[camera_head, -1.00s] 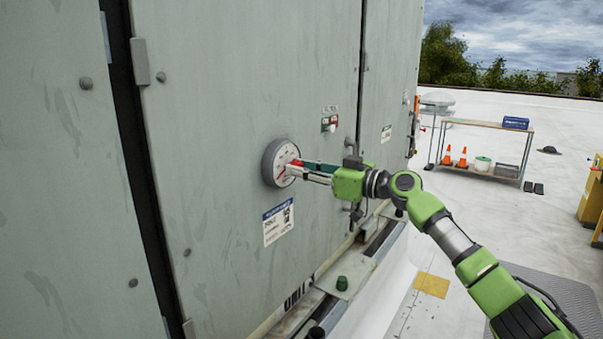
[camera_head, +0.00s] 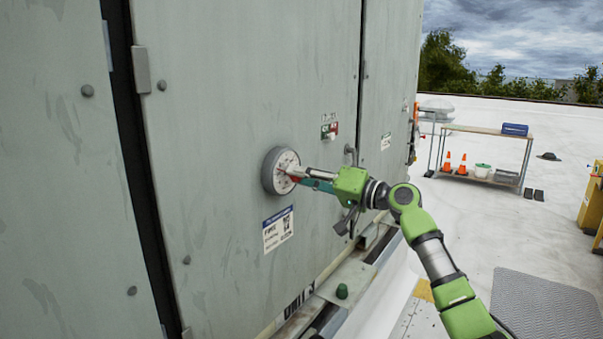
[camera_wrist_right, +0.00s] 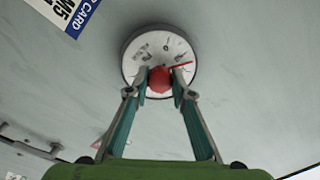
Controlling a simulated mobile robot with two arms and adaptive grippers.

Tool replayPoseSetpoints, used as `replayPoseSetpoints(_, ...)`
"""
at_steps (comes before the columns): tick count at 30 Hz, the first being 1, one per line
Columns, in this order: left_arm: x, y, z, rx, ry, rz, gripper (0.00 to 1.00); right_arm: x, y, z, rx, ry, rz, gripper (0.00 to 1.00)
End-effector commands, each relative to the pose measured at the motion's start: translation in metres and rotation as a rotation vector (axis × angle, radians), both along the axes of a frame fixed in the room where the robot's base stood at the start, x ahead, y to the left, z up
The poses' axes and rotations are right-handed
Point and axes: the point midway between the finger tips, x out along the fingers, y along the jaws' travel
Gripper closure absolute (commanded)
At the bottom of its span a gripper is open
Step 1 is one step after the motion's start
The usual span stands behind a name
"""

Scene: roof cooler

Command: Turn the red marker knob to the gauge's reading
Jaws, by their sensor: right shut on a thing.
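The round gauge (camera_head: 277,171) has a grey rim and white dial and is mounted on the grey-green cabinet panel. In the right wrist view the dial (camera_wrist_right: 143,48) shows dark marks and a thin red pointer (camera_wrist_right: 181,65) reaching right. The red marker knob (camera_wrist_right: 160,79) sits low on the dial, between my fingertips. My right gripper (camera_head: 296,174) is shut on the knob, its fingers touching it from both sides. In the head view the fingers mostly hide the knob. The exact dial reading is too small to tell. My left gripper is not in view.
A label (camera_head: 278,229) is below the gauge, and a small red-and-white switch (camera_head: 329,131) is up to its right. A ledge with a green cap (camera_head: 342,291) runs below. A work table (camera_head: 487,131) with cones stands farther back on the open white roof.

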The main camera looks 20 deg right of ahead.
Motion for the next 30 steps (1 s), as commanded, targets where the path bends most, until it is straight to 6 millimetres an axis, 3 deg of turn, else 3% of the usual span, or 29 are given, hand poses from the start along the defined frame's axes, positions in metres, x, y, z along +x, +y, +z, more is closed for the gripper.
replayPoseSetpoints(18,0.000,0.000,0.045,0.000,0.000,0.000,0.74,0.000,-0.001,0.005,0.459,0.352,-0.004,0.99)
replayPoseSetpoints(30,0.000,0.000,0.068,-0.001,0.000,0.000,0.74,0.000,-0.001,0.004,0.661,0.508,-0.003,0.99)
